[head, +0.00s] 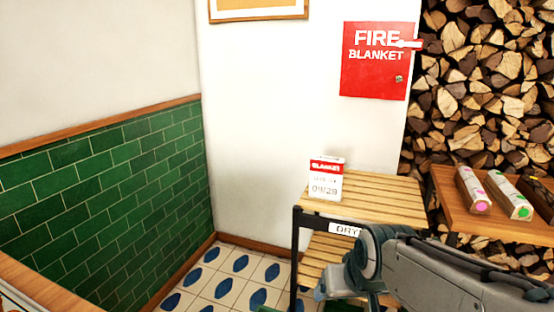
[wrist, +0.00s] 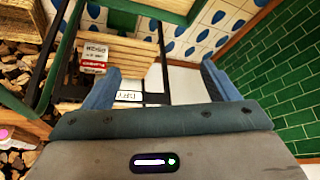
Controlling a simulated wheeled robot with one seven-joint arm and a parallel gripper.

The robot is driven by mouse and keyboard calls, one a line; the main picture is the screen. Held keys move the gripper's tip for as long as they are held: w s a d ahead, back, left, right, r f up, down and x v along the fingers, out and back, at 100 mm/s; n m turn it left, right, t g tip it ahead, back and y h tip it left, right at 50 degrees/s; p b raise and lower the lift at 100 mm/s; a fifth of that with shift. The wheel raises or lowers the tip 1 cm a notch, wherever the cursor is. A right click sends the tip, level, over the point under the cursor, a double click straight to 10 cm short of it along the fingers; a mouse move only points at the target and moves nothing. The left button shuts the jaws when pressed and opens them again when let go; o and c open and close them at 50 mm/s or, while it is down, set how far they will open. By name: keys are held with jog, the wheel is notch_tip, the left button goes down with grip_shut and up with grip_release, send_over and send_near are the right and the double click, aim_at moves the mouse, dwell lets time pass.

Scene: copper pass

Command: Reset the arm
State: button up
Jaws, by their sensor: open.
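My arm (head: 450,272) enters the head view from the lower right and reaches left across the front of a slatted wooden rack (head: 385,190). In the wrist view my gripper (wrist: 160,76) has its two blue fingers wide apart, with nothing held between them. The rack's slats (wrist: 135,55) and its DRY label (wrist: 130,96) show beyond the fingers. In the head view the gripper end is largely hidden at the bottom edge, low by the rack's front.
A white and red blanket tag card (head: 326,180) stands on the rack top. A red fire blanket box (head: 378,60) hangs above. Tiled floor (head: 230,280) is clear at left.

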notch_tip(320, 180, up, 12)
jog(key=t+p, duration=0.1)
jog(key=p, duration=0.7)
jog(key=s+r+g+p, duration=0.3)
jog(key=s+r+p, duration=0.3)
jog(key=p, duration=0.6)
jog(key=s, duration=0.2)
jog(key=shift+s+d+r+m+g+h+p, duration=0.3)
jog(key=shift+s+d+r+h, duration=0.05)
jog(key=shift+r+h, duration=0.05)
